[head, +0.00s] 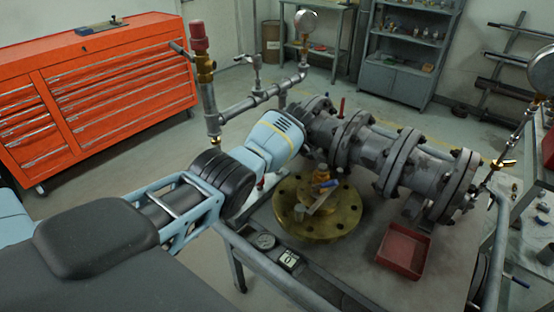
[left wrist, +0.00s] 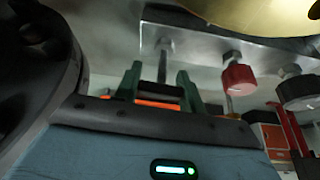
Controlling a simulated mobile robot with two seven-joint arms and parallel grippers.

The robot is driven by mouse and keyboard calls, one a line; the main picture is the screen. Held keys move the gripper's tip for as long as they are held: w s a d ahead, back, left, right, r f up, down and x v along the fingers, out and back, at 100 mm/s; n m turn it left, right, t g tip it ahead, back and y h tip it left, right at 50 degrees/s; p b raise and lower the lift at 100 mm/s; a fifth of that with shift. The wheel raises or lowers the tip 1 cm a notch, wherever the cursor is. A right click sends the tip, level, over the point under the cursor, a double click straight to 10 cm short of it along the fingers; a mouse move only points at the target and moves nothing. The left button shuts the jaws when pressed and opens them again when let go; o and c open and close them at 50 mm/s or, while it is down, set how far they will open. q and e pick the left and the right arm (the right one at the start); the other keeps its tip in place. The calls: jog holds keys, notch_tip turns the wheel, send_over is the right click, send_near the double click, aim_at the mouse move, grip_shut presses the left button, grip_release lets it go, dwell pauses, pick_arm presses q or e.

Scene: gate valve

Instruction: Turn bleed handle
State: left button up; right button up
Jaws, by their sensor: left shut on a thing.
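In the head view my left arm reaches from the lower left to the pipework, and its wrist hides its fingertips. In the left wrist view the two dark green fingers of my left gripper (left wrist: 159,85) stand on either side of a thin grey stem (left wrist: 163,58), closed on it. I take this stem to be part of the bleed handle, whose full shape is hidden. Beside it are a red knob (left wrist: 237,78) and a dark round knob (left wrist: 300,92). A brass valve with a lever (head: 321,178) sits on the brass flange (head: 338,222). My right gripper is not in view.
The grey flanged pipe (head: 420,163) runs along the workbench behind the brass flange. A red tray (head: 403,252) lies at the front right. A vertical pipe with a red cap (head: 199,45) stands left of my wrist. An orange tool chest (head: 100,85) is at the back left.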

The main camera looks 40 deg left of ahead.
pick_arm(q)
jog(key=o, duration=1)
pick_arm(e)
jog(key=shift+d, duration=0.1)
pick_arm(q)
jog(key=p+v, duration=0.2)
jog(key=v, duration=0.5)
jog(key=shift+d+r, duration=0.15)
jog(key=shift+r, duration=0.2)
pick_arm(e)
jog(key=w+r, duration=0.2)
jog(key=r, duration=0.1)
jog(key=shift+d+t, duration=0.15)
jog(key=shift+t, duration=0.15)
pick_arm(q)
jog(key=shift+s, duration=0.1)
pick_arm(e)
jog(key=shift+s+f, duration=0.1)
